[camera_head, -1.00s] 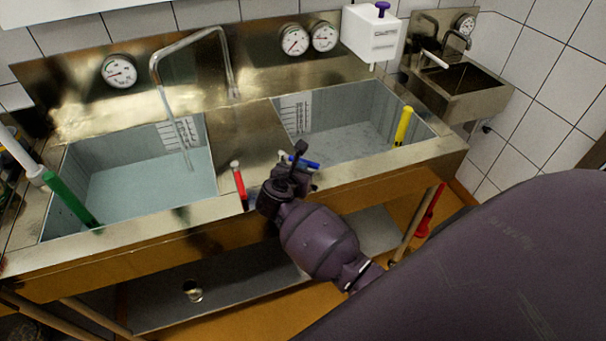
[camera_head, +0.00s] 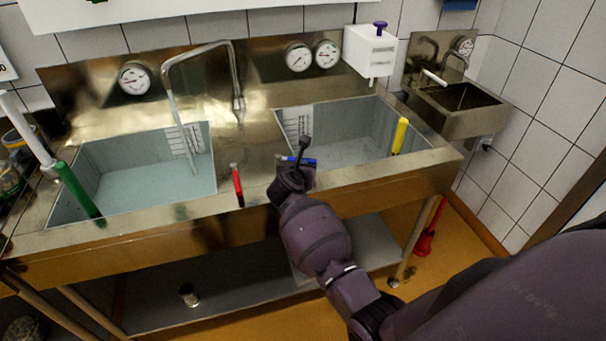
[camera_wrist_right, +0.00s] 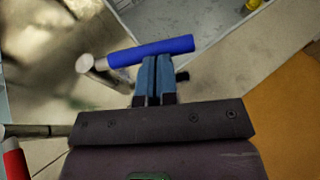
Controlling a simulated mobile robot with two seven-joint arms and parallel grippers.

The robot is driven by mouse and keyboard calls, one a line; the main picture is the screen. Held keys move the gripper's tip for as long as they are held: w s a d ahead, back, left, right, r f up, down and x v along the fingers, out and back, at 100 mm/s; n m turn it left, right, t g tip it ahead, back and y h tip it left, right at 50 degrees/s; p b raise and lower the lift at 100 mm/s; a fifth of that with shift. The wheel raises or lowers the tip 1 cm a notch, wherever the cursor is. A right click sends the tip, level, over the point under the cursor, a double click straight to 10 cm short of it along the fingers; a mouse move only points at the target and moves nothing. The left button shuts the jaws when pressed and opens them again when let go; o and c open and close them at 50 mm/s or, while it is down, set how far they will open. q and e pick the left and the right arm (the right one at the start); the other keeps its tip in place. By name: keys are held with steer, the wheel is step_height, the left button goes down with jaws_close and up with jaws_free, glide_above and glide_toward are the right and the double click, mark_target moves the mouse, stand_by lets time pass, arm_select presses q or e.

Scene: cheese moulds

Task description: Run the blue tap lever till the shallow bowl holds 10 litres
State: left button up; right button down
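The blue tap lever (camera_head: 301,161) is on the steel counter's front strip, between the two basins. It also shows in the right wrist view (camera_wrist_right: 152,51), lying crosswise on a metal stem. My right gripper (camera_head: 303,152) is at the lever. In the wrist view its fingers (camera_wrist_right: 156,68) are together, tips at the lever's underside, with nothing visible between them; I cannot tell if they touch it. The left basin (camera_head: 130,165) has pale water and a marked scale; a thin stream seems to fall into it from the bent spout (camera_head: 200,47). My left gripper is out of view.
A red lever (camera_head: 237,184) stands left of the blue one. The right basin (camera_head: 350,130) has a scale and a yellow-handled piece (camera_head: 400,135). A green-handled piece (camera_head: 78,190) stands at the left basin. Dials (camera_head: 135,78) line the backsplash.

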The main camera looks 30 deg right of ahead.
steer(key=shift+w+d, duration=0.55)
steer(key=shift+d, duration=0.3)
stand_by(0.3)
